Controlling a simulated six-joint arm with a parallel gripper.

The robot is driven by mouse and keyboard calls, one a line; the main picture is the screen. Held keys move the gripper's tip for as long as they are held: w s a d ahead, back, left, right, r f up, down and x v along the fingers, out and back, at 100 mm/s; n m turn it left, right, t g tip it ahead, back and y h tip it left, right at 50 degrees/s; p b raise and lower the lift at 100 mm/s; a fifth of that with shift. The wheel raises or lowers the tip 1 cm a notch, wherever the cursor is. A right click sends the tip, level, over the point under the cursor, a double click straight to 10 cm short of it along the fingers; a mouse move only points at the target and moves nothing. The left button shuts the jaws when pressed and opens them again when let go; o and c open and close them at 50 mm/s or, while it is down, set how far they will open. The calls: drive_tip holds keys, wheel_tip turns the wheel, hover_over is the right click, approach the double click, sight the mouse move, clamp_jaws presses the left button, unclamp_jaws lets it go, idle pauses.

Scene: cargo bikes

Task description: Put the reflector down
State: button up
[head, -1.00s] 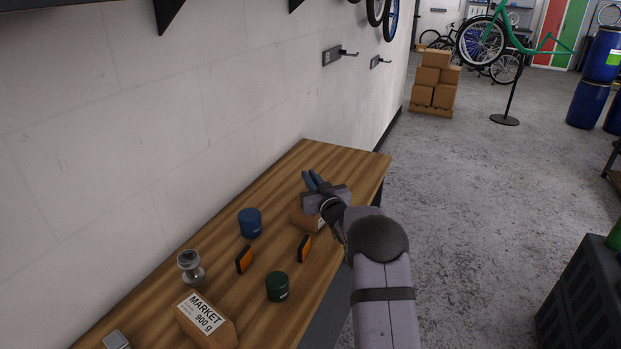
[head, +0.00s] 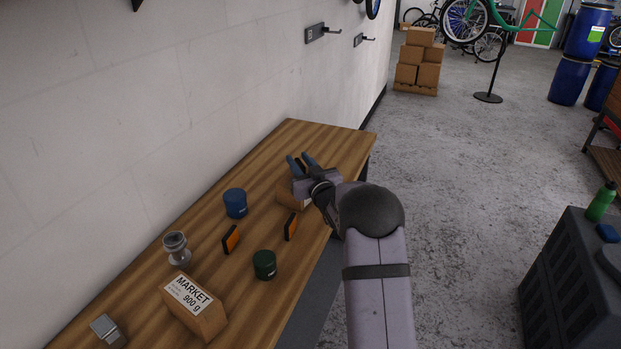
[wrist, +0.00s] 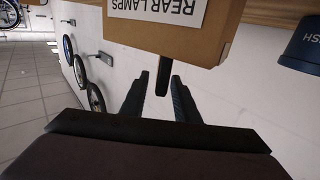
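My gripper (head: 298,158) is over the far part of the workbench, its two fingers spread apart. In the wrist view the fingers (wrist: 159,76) stand on either side of a dark, narrow thing (wrist: 162,84), with a small gap to each. It looks like a reflector seen edge-on; its underside and what it rests on are unclear. A cardboard box (wrist: 175,35) labelled REAR LAMPS is just beyond the fingertips; in the head view this box (head: 289,199) is partly hidden by my gripper. Two orange-and-black reflectors, one left (head: 231,239) and one right (head: 291,226), stand on the workbench.
The wooden workbench (head: 330,146) runs along a white wall. The bench's far end is bare.

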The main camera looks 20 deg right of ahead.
drive_tip(key=s+b, duration=0.1)
drive_tip(key=s, duration=0.7)
drive_tip(key=shift+s+b, duration=0.25)
drive_tip(key=shift+b, duration=0.1)
